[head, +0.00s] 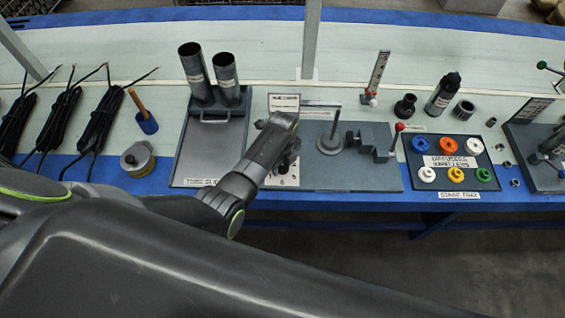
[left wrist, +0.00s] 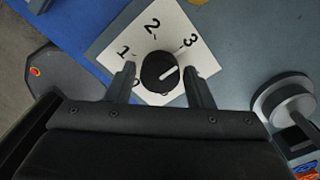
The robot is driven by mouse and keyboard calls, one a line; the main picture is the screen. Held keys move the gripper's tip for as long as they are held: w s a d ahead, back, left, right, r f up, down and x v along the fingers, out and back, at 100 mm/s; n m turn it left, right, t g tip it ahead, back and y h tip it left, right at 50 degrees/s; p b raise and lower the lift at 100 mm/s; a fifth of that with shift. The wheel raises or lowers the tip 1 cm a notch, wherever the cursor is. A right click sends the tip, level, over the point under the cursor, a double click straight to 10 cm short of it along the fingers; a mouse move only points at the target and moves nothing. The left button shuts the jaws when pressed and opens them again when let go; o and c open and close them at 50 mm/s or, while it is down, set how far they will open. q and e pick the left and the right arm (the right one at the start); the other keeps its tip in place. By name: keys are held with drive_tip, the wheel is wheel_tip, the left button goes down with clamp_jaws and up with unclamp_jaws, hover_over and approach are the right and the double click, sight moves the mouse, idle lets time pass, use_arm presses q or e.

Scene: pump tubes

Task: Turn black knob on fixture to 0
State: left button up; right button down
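In the left wrist view the black knob (left wrist: 160,72) sits on a white dial plate (left wrist: 176,32) marked 1, 2 and 3. Its white pointer line slants to the upper right, roughly toward the 3 side. The 0 mark cannot be made out clearly near the fingers. My left gripper (left wrist: 162,77) is open, with one finger on each side of the knob and visible gaps between. In the head view my left gripper (head: 287,154) is over the left part of the grey fixture (head: 340,182) and largely hides the dial. My right gripper is not in view.
A tray with two upright tubes (head: 226,78) stands left of the fixture. A round grey part with a rod (head: 330,143) and a vise-like block (head: 372,140) stand right of the dial. A panel of coloured caps (head: 452,160) lies farther right.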

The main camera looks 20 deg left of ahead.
use_arm(q)
drive_tip(key=c, duration=0.7)
